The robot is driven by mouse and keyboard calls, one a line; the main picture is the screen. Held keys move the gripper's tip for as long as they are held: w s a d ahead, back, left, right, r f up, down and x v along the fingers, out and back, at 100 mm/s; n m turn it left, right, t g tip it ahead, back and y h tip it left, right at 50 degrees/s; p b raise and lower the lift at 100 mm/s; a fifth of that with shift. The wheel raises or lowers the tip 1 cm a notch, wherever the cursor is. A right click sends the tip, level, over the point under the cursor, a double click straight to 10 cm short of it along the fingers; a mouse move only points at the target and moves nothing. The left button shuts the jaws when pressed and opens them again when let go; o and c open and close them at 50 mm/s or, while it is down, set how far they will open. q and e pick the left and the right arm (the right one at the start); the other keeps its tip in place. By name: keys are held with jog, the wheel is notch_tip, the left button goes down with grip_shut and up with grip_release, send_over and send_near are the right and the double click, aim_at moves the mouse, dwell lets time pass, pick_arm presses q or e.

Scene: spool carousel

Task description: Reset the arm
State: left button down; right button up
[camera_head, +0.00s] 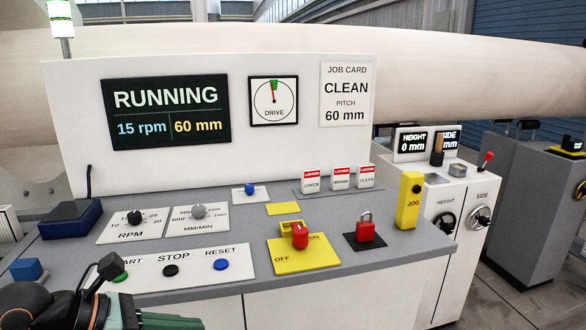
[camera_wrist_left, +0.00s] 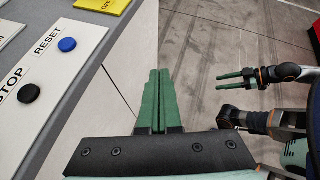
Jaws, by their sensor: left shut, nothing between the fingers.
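My left gripper (camera_wrist_left: 160,98) is shut, its green fingers together and empty, in front of the console's near edge. In the head view its green part (camera_head: 172,321) shows at the bottom left, below the button panel. My right gripper (camera_wrist_left: 236,81) shows in the left wrist view over the floor, its green fingers a little apart and nothing seen between them. The blue RESET button (camera_head: 221,264) sits on the white panel; it also shows in the left wrist view (camera_wrist_left: 67,45). The black STOP button (camera_head: 170,271) is left of it.
The grey console (camera_head: 300,212) carries the RPM knob (camera_head: 134,217), a red switch handle (camera_head: 299,236) on a yellow plate, a red padlock (camera_head: 365,229) and a yellow JOG box (camera_head: 409,199). The screen (camera_head: 167,114) reads RUNNING. The floor (camera_wrist_left: 205,40) beside the console is open.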

pick_arm(q)
jog(key=s+d+r+n+t+h+p, duration=0.25)
jog(key=d+n+h, duration=0.35)
jog(key=n+h, duration=0.3)
jog(key=s+a+f+n+t+y+p, duration=0.1)
jog(key=a+f+n+t+y+p, duration=0.2)
jog(key=f+n+y, duration=0.9)
jog(key=a+f+n+t+y+p, duration=0.1)
jog(key=a+f+n+t+y, duration=0.45)
jog(key=n, duration=1.15)
jog(key=s+d+f+n+g+h, duration=0.1)
jog(key=s+f+n+g, duration=0.5)
jog(key=s+f, duration=0.6)
jog(key=shift+d+f+g, duration=0.55)
jog(key=shift+f+g, duration=0.05)
jog(key=shift+g, duration=0.3)
pick_arm(e)
notch_tip(320, 180, up, 5)
jog(key=s+d, duration=0.1)
jog(key=d, duration=0.1)
jog(key=shift+s+d+m+h, duration=0.3)
jog(key=shift+s+d+h, duration=0.05)
jog(key=shift+d+h, duration=0.05)
